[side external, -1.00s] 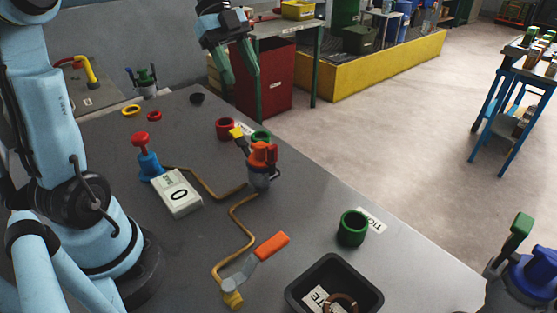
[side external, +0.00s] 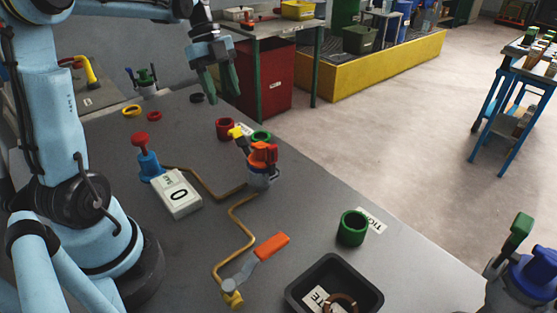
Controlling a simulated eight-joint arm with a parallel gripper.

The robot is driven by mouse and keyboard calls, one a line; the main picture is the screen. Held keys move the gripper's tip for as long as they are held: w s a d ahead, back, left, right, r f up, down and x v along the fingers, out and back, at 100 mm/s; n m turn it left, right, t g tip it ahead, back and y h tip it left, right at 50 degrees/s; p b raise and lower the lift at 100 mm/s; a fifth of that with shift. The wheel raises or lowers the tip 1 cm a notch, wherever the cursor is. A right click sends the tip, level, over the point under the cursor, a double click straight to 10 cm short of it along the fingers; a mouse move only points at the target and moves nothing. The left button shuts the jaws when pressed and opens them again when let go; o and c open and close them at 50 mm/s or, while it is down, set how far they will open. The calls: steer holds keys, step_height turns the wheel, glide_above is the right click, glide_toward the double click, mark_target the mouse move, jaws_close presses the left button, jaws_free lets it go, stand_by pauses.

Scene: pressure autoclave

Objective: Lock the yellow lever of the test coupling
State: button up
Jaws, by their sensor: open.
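The test coupling (side external: 263,178) stands on the grey bench, with a grey body and an orange-red top. The yellow lever (side external: 236,133) sticks up at its upper left, tilted outward on a dark arm. My gripper (side external: 225,95) hangs above the far part of the bench, behind and above the coupling in the picture. Its two green fingers point down, apart, with nothing between them. It does not touch the lever or the coupling.
A red ring cup (side external: 224,128) and a green one (side external: 261,137) stand close behind the coupling. A white gauge box (side external: 177,195), a blue valve with red knob (side external: 148,160), an orange-handled lever (side external: 266,247) and a black tray (side external: 300,295) occupy the nearer bench.

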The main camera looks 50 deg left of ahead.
mark_target(235, 129)
steer(key=x, duration=1)
steer(key=shift+r, duration=0.1)
steer(key=shift+c, duration=0.5)
steer(key=shift+d, duration=0.1)
jaws_close()
